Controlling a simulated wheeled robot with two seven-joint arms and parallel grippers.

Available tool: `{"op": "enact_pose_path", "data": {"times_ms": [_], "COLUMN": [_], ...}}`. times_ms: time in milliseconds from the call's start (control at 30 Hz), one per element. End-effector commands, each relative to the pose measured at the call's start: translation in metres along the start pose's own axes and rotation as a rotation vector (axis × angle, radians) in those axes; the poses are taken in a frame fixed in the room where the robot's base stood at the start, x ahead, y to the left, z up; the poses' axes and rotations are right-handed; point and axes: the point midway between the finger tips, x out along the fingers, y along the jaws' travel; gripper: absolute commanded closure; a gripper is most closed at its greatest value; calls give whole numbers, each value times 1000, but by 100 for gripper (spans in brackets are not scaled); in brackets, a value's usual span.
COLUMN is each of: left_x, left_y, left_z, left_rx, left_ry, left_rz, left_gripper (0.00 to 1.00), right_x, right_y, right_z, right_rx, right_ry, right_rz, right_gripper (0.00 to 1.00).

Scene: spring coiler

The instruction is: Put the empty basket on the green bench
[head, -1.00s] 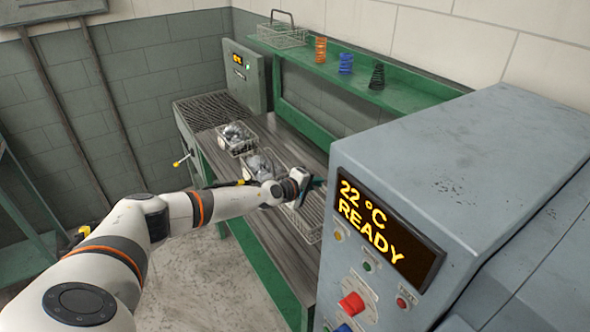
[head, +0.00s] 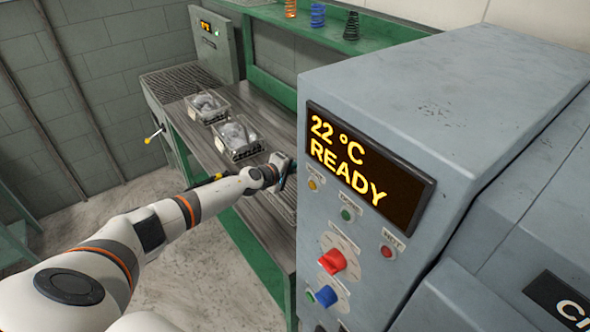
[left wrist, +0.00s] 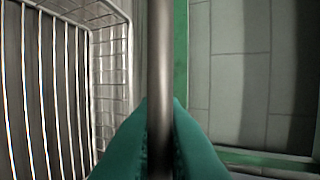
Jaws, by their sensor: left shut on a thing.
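My left gripper (head: 287,178) reaches over the green bench (head: 233,182), close to the grey machine. In the left wrist view its teal fingers (left wrist: 160,135) are shut on a thick metal bar (left wrist: 160,50), which looks like the handle of the empty wire basket (left wrist: 110,70). That basket lies left of the bar in that view, with no contents visible. In the head view, part of its wire (head: 283,205) shows below the gripper; the machine hides the rest. I cannot tell whether its bottom touches the bench top. My right gripper is not in view.
Two wire baskets holding grey contents, a nearer one (head: 238,140) and a farther one (head: 207,107), stand on the bench. The grey machine (head: 400,100) with a READY display blocks the right. A green shelf (head: 300,30) with several coloured springs runs behind. Floor is clear at left.

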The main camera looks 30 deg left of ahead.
Motion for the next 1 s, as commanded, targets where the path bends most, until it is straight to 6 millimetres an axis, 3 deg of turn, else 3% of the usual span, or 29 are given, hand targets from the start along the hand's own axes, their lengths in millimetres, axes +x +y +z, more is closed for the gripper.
{"op": "enact_pose_path", "data": {"times_ms": [200, 233, 367, 733, 1000], "left_x": [1, 1, 0, -3, -52], "left_y": [2, 2, 1, -2, -3], "left_z": [0, 0, 0, 1, 2], "left_rx": [0, 0, 0, 1, 7], "left_ry": [0, 0, 0, 0, 0], "left_rz": [-2, 0, 0, 1, 3], "left_gripper": [100, 89, 69, 69, 69], "right_x": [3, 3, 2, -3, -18], "right_y": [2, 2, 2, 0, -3], "right_z": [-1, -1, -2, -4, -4], "right_rx": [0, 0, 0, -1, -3], "right_ry": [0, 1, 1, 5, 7], "right_rz": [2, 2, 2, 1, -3], "right_gripper": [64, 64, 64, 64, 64]}}
